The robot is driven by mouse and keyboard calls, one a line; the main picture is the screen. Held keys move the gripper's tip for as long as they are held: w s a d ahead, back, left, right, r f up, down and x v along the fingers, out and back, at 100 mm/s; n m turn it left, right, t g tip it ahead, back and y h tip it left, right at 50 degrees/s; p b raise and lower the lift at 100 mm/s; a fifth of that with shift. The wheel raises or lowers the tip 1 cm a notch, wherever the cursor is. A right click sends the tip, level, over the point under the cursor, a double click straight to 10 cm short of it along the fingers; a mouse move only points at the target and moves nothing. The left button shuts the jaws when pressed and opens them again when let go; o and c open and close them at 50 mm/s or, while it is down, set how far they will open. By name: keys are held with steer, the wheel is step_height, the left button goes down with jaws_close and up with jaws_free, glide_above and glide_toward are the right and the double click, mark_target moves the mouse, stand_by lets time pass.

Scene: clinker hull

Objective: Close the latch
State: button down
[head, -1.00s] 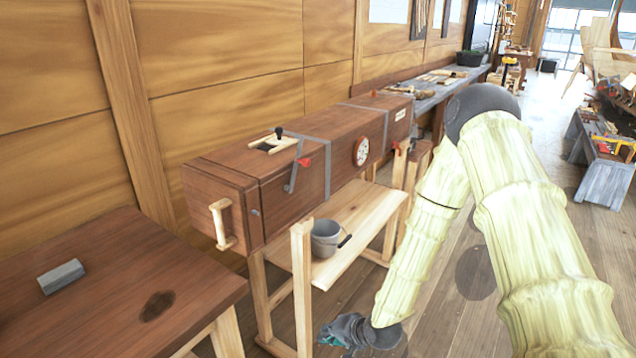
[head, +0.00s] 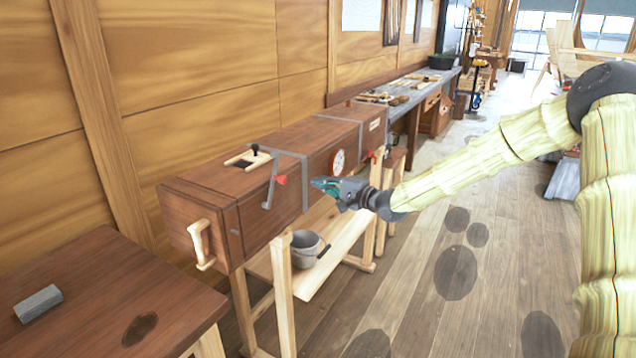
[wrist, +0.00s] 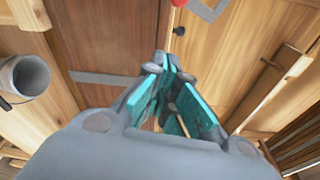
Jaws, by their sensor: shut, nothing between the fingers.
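The latch is a grey metal lever (head: 269,188) with a red grip (head: 281,180) on the front of a long brown wooden box (head: 250,215). In the wrist view the fingertips (wrist: 166,60) point towards the box, and part of the red grip (wrist: 180,3) shows at the top edge.
A pale handle (head: 200,244) sticks out of the box's left end. A round gauge (head: 338,160) is on its front, close to my gripper. A grey bucket (head: 305,250) stands on the shelf below. A brown table (head: 90,290) is at the left. The floor at right is open.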

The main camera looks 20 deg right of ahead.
steer(key=p+x, duration=0.2)
steer(key=x, duration=0.6)
steer(key=shift+w, duration=0.1)
steer(key=shift+a+r, duration=0.1)
steer(key=shift+a, duration=0.2)
steer(key=s+a+p, duration=0.2)
steer(key=shift+s+a+r, duration=0.1)
steer(key=shift+s+r, duration=0.15)
steer(key=shift+s, duration=0.1)
steer(key=shift+a+b, duration=0.2)
steer(key=shift+b, duration=0.15)
